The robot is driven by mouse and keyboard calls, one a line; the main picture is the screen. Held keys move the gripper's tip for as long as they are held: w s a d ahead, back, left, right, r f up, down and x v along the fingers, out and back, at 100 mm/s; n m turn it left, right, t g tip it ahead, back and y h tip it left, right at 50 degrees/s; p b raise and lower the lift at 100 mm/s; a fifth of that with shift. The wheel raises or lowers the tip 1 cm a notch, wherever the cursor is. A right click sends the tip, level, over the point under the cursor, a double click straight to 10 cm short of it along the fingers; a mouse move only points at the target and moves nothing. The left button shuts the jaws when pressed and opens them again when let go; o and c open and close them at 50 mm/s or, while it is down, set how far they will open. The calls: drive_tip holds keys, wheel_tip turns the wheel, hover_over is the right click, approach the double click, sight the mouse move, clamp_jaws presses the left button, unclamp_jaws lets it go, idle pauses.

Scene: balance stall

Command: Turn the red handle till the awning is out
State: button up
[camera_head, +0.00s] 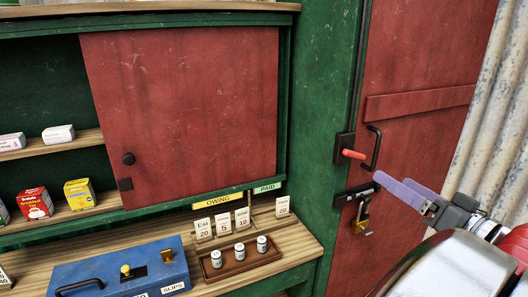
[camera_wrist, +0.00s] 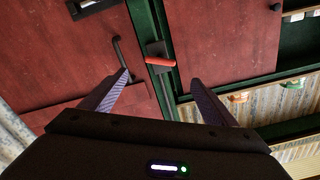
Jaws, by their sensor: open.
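The red handle (camera_head: 353,154) is a short bar sticking out from a black plate on the green post beside the red door. In the wrist view the red handle (camera_wrist: 160,61) lies roughly level, just beyond the space between my fingertips. My gripper (camera_head: 393,181) is open and empty, below and to the right of the handle in the head view. In the wrist view my gripper (camera_wrist: 160,78) has its two purple fingers spread apart, with the handle ahead of them. No contact shows. I see no awning in either view.
A black door pull (camera_head: 374,148) is close to the handle's right. A hasp with a brass padlock (camera_head: 361,217) hangs below. The counter on the left holds a blue box (camera_head: 120,275), a brown tray (camera_head: 239,260) with small cylinders, and price cards. Corrugated metal (camera_head: 500,120) stands at right.

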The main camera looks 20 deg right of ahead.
sight(357, 157)
drive_tip(key=shift+w+a, duration=0.2)
drive_tip(key=shift+w, duration=6.45)
drive_tip(key=c, duration=1.1)
drive_tip(key=shift+o, duration=0.2)
